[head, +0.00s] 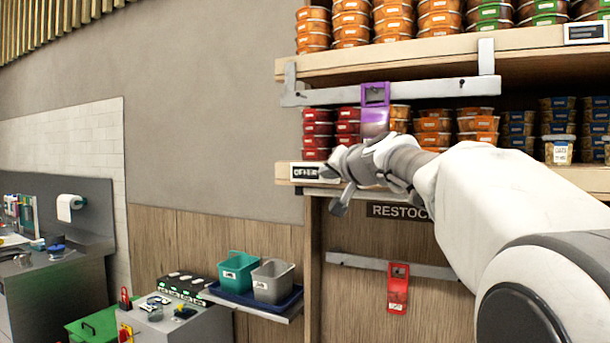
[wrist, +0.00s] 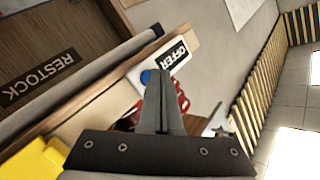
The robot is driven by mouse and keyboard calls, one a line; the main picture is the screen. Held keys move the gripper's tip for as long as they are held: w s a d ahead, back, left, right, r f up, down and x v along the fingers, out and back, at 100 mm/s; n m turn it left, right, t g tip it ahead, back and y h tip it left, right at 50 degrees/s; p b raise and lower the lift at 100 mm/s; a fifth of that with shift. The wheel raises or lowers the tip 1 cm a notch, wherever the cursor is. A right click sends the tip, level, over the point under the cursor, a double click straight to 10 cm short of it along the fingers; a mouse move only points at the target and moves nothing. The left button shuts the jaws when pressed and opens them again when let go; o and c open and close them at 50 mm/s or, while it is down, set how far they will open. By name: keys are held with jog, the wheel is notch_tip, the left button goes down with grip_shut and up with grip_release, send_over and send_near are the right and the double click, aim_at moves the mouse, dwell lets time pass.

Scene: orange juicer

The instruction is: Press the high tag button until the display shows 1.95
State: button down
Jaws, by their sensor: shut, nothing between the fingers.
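The high tag (head: 308,172) is a pale plate on the left end of the shelf edge, with a dark panel that reads "OFFER". In the wrist view the tag (wrist: 180,54) also reads "OFFER"; I can read no price number. A round blue button (wrist: 146,77) sits on the tag beside the panel, partly behind my fingers. My gripper (head: 334,170) is shut and empty, in front of the shelf edge at the tag's right. In the wrist view its fingertips (wrist: 159,74) overlap the tag beside the button; whether they touch it I cannot tell.
Red tubs (head: 317,128) stand on the shelf behind the tag. A purple holder (head: 375,95) hangs from the upper grey rail. A red holder (head: 398,285) hangs on the lower rail below the "RESTOCK" sign (head: 398,211). The wall left of the shelf is clear.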

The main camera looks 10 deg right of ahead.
jog(key=shift+w+d, duration=0.2)
jog(key=shift+w, duration=0.1)
dwell(0.4)
jog(key=shift+s, duration=0.1)
jog(key=shift+s+a, duration=0.5)
jog(key=shift+s, duration=0.1)
jog(key=shift+s+a, duration=0.75)
jog(key=shift+s, duration=0.25)
jog(key=shift+s+a, duration=0.7)
jog(key=shift+s, duration=0.3)
jog(key=s+a, duration=0.1)
jog(key=s+a+p, duration=0.1)
jog(key=s, duration=0.1)
jog(key=s+a, duration=0.1)
jog(key=shift+s+a, duration=0.25)
jog(key=shift+s, duration=0.15)
